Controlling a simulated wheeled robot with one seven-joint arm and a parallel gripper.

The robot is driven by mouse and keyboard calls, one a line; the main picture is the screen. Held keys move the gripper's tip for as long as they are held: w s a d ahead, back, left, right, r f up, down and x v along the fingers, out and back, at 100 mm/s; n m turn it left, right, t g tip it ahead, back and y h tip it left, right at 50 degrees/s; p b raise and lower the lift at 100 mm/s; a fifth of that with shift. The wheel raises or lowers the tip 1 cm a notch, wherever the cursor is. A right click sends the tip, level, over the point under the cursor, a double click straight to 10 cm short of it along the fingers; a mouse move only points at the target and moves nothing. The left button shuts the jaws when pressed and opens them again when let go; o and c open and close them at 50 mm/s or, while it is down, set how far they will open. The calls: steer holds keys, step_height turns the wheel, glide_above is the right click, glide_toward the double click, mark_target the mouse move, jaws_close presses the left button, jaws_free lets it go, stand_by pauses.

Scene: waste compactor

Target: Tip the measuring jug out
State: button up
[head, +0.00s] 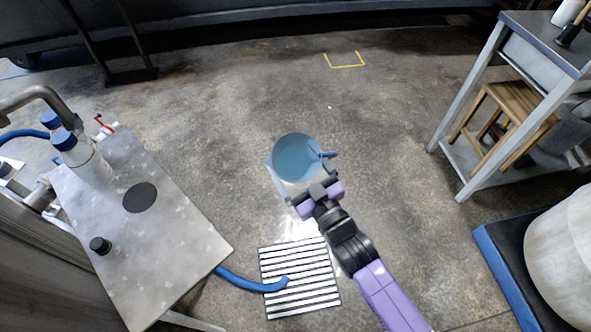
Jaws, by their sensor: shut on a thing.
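The measuring jug (296,157) is a clear, bluish vessel in the middle of the head view. Its round opening faces up toward the camera, and a blue handle (328,155) sticks out on its right. Blue-tinted contents appear inside, but I cannot tell how full it is. My gripper (318,192), with purple fingers, is shut on the jug at its near side and holds it above the floor. Below it, a striped floor drain grate (299,278) lies nearer to me. The fingertips are partly hidden.
A metal table (180,235) at left holds bottles (88,160), a black disc (139,197) and a dark-capped item (100,245). A blue hose (240,284) ends on the grate. At right stand a workbench (545,50) with a wooden stool (510,112) and a pale drum (565,255). The central floor is clear.

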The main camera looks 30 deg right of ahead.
steer(key=shift+w+d+r+n+t+y+b, duration=0.1)
steer(key=shift+n+t+y+b, duration=0.55)
steer(key=shift+b, duration=1.65)
steer(key=shift+w+a+r+n+t+h+b, duration=0.1)
steer(key=shift+n+t+b, duration=0.2)
steer(key=shift+t+b, duration=1.35)
steer(key=shift+w+d+n+t+y+b, duration=0.15)
steer(key=shift+n+y+b, duration=0.25)
steer(key=shift+b, duration=2.5)
steer(key=shift+s+b, duration=0.15)
steer(key=shift+b, duration=0.25)
